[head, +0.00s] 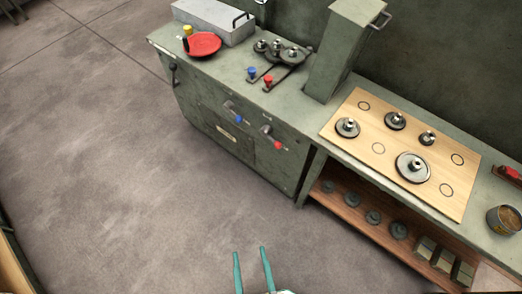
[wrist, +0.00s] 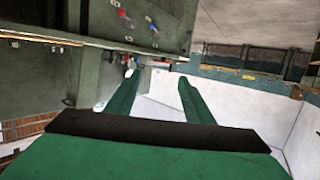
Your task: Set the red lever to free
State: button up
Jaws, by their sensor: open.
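A red-knobbed lever (head: 278,145) is on the front face of the green-grey cabinet in the head view, its knob pointing down and right from its pivot. A blue-knobbed lever (head: 238,119) is to its left. Another red knob (head: 268,80) and a blue knob (head: 252,72) stand on the cabinet top. Small marks beside the front levers are too small to read. My gripper (head: 251,250) is open and empty, low in front of the cabinet and apart from the levers. In the wrist view its green fingers (wrist: 158,77) are spread, with small red and blue knobs beyond.
The cabinet top (head: 225,75) holds a red dish (head: 202,44), a grey box (head: 214,20) and several metal weights. A wooden board (head: 385,142) with weights lies right of a green post (head: 342,50). A lower shelf (head: 350,211) juts below. The floor (head: 130,180) left is clear.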

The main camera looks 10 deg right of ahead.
jog(key=w+f+m+h, duration=0.2)
jog(key=w+f, duration=0.4)
jog(key=f, duration=0.3)
jog(key=m+t+h, duration=0.2)
jog(key=m+h, duration=0.1)
jog(key=h, duration=0.1)
send_near(272, 138)
jog(key=w+d+f, duration=0.2)
jog(key=w+d, duration=0.1)
jog(key=d, duration=0.1)
jog(key=shift+w+d+r, duration=0.1)
jog(key=shift+w+d, duration=0.15)
jog(key=shift+w, duration=0.1)
grip_shut()
